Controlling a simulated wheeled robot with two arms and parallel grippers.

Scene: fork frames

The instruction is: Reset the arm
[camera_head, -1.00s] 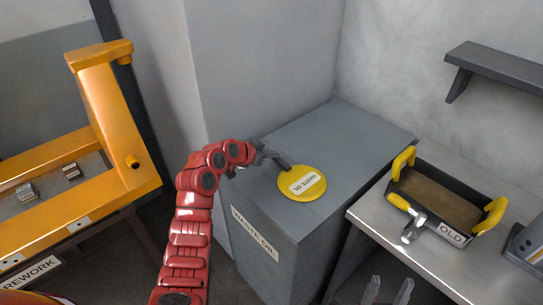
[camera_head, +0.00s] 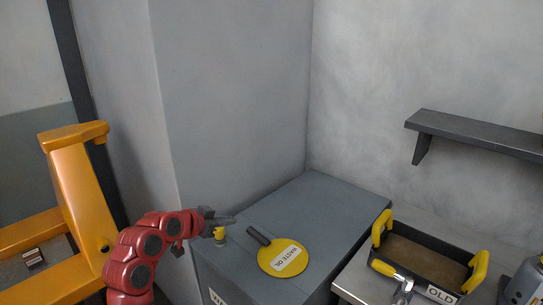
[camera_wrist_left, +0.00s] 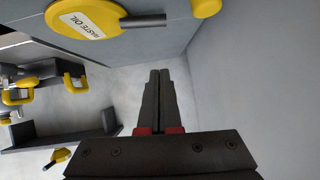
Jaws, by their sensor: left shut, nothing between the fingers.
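My left gripper (camera_head: 232,219) is shut and empty, above the left edge of the grey waste oil cabinet (camera_head: 330,215). In the left wrist view its fingers (camera_wrist_left: 159,75) lie together. A round yellow lid (camera_head: 283,257) labelled WASTE OIL, with a dark handle, lies on the cabinet top, right of the gripper and apart from it. The lid also shows in the left wrist view (camera_wrist_left: 72,12), at the top left. A small yellow part (camera_head: 219,233) shows just below the gripper; whether they touch I cannot tell. My right gripper is not in view.
A black tray with yellow handles (camera_head: 374,254), labelled OLD, stands on the metal table (camera_head: 350,284) at the right. A dark shelf (camera_head: 475,133) is on the back wall. An orange frame (camera_head: 75,185) stands at the left. The space above the cabinet is free.

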